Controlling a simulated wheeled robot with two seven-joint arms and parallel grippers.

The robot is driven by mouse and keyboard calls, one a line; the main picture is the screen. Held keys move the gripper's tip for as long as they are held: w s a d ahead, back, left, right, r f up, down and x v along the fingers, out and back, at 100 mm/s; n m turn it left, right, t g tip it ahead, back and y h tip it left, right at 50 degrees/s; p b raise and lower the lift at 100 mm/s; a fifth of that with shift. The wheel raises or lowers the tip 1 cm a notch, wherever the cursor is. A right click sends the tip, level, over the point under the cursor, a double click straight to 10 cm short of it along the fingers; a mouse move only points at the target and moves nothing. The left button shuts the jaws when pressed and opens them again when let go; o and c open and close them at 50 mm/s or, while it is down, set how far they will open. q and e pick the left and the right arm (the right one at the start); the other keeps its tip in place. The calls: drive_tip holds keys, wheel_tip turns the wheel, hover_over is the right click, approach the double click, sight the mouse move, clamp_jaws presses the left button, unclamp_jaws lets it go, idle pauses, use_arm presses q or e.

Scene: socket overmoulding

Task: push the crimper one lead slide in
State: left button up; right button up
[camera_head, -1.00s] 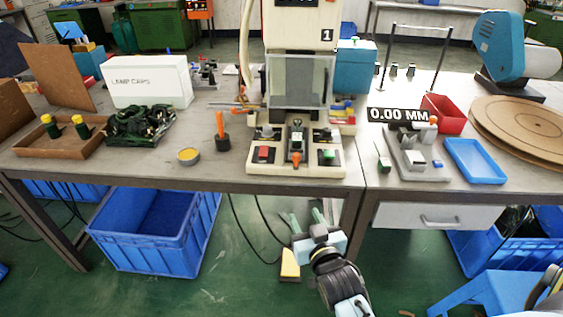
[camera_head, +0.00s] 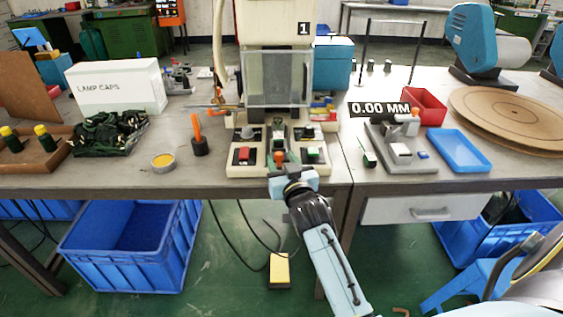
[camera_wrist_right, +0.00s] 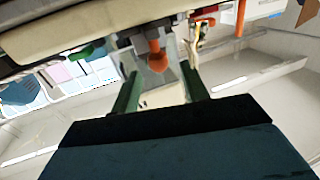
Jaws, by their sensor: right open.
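The crimper marked 1 (camera_head: 275,18) stands on the bench with a clear guard over its front. Its base carries a red button (camera_head: 244,154), a green button (camera_head: 313,153) and, between them, a slide (camera_head: 278,139) with an orange knob (camera_head: 279,157). The knob also shows in the right wrist view (camera_wrist_right: 157,61), near the upper middle. My right gripper (camera_wrist_right: 160,85) is open, its two green fingers pointing toward the knob, one on each side of it in that view. I cannot tell whether they touch it. My left gripper is not in view.
An orange-handled tool (camera_head: 199,135) and a yellow-topped tin (camera_head: 163,160) stand left of the crimper. A gauge fixture (camera_head: 400,150), a blue tray (camera_head: 459,151) and a red bin (camera_head: 424,106) are on the right. A yellow pedal (camera_head: 279,270) lies on the floor.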

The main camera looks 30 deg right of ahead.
drive_tip(key=shift+w+d, duration=0.2)
drive_tip(key=shift+w, duration=0.4)
clamp_jaws()
